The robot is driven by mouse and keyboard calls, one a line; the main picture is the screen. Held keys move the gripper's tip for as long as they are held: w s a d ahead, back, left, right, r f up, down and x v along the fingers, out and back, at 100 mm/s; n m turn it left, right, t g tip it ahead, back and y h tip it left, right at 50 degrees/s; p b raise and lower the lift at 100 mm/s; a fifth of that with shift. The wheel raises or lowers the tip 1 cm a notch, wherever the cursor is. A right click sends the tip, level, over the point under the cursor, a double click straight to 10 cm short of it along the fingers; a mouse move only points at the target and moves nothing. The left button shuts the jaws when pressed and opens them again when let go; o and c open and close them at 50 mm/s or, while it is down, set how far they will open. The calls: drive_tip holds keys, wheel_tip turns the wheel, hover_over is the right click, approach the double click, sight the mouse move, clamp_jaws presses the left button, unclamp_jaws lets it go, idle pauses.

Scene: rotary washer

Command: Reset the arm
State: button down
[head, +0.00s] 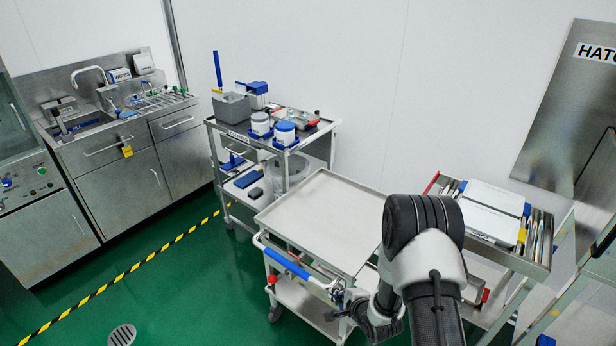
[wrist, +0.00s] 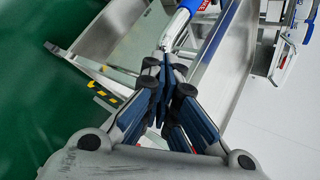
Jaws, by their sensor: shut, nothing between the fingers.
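My arm rises at the lower right of the head view, in front of the carts. My gripper (wrist: 165,68) fills the middle of the wrist view, its dark fingers closed together with nothing between them. A blue-sleeved handle (head: 287,264) runs along that cart's front edge. The wrist view shows a blue handle part (wrist: 190,8) just beyond the fingertips. I cannot tell whether the fingers touch it.
A loaded cart (head: 210,122) with white tubs and a grey box stands behind. A tray unit (head: 543,258) stands at the right, below a steel hatch (head: 585,100). A sink counter (head: 90,140) is at the left. Green floor (head: 180,290) is open at the lower left.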

drive_tip(key=s+d+r+n+g+h, duration=0.1)
drive_tip(key=s+d+r+n, duration=0.15)
drive_tip(key=r, duration=0.65)
drive_tip(key=s+d+r+n+h, duration=0.1)
drive_tip(key=d+r+n+h, duration=0.15)
drive_tip(key=r, duration=0.65)
drive_tip(key=s+d+r+n+g, duration=0.1)
drive_tip(key=s+r+n, duration=0.15)
drive_tip(key=r, duration=0.65)
drive_tip(key=s+r+n+g, duration=0.1)
drive_tip(key=s+r+n, duration=0.2)
drive_tip(key=s, duration=0.6)
drive_tip(key=s+r+n+g, duration=0.1)
drive_tip(key=s+r+n, duration=0.2)
drive_tip(key=s, duration=0.6)
drive_tip(key=s+a+r+n, duration=0.1)
drive_tip(key=s+r+n, duration=0.3)
drive_tip(key=s, duration=0.5)
drive_tip(key=shift+s+r+g, duration=0.15)
drive_tip(key=shift+r+g, duration=0.25)
drive_tip(key=shift+r, duration=0.4)
